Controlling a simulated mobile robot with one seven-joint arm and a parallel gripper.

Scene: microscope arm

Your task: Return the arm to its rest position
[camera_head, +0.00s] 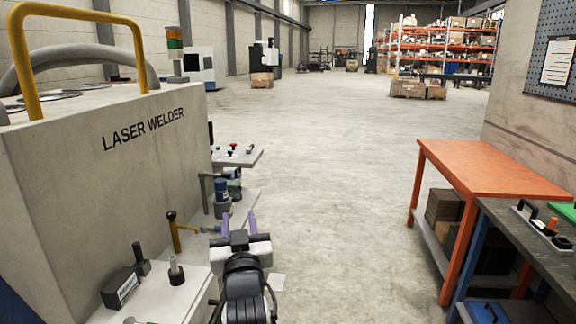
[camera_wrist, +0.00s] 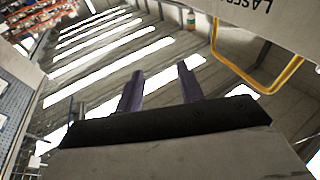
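My arm (camera_head: 245,287), black and white, reaches forward from the bottom centre of the head view, beside the grey laser welder. My gripper (camera_head: 238,222) is at its far end, with two purple fingers spread apart and nothing between them. In the wrist view the gripper (camera_wrist: 160,84) also shows open and empty, with ceiling beams and bright light strips behind the fingers. No microscope can be made out in either view.
The laser welder (camera_head: 90,170) with a yellow handle (camera_head: 80,15) stands close on the left. A small shelf (camera_head: 237,158) and a yellow-brown fixture (camera_head: 173,230) are near the gripper. An orange table (camera_head: 490,168) is at right. The floor between is clear.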

